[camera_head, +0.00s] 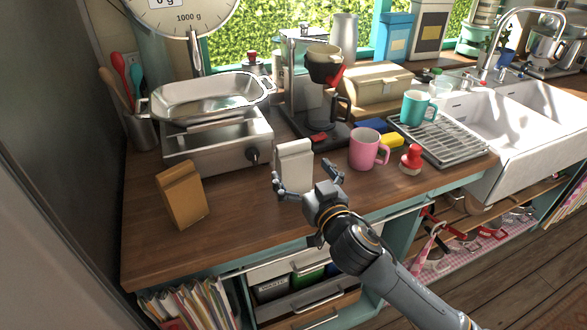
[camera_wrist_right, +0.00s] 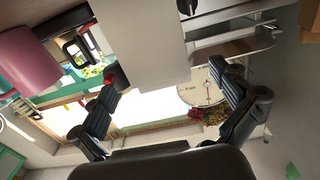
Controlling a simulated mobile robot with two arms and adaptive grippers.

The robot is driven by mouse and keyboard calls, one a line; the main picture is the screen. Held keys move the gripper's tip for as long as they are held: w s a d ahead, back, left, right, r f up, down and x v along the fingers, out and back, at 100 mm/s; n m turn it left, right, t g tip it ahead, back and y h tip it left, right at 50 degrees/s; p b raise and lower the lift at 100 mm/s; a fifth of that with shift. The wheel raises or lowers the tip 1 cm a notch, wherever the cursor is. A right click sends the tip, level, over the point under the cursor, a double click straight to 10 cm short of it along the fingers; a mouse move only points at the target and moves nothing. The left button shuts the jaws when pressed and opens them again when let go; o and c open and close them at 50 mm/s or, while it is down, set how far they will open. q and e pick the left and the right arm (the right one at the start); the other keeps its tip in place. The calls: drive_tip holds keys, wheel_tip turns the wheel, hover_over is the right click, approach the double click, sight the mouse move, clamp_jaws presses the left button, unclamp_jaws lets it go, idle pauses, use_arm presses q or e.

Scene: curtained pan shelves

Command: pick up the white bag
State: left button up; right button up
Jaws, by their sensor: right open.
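The white bag (camera_head: 294,163) stands upright on the wooden counter, in front of the coffee maker. In the right wrist view the bag (camera_wrist_right: 145,40) is a large pale block at the top, lying between the lines of the two fingers. My right gripper (camera_head: 306,181) is open at the near side of the bag, its fingers spread and pointing at it. Its fingers also show in the right wrist view (camera_wrist_right: 172,100), with nothing held between them. The gripper covers the bag's lower right part in the head view. My left gripper is not in view.
A brown bag (camera_head: 182,195) stands to the left. Counter between the two bags is clear.

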sight(298, 163)
drive_tip(key=p+x, duration=0.1)
drive_tip(key=x, duration=0.3)
drive_tip(key=shift+w+r, duration=0.15)
drive_tip(key=shift+w, duration=0.2)
drive_tip(key=shift+w+a+p, duration=0.15)
drive_tip(key=shift+w+p, duration=0.15)
drive_tip(key=shift+w, duration=0.05)
drive_tip(key=c, duration=1.3)
drive_tip(key=shift+c, duration=1.2)
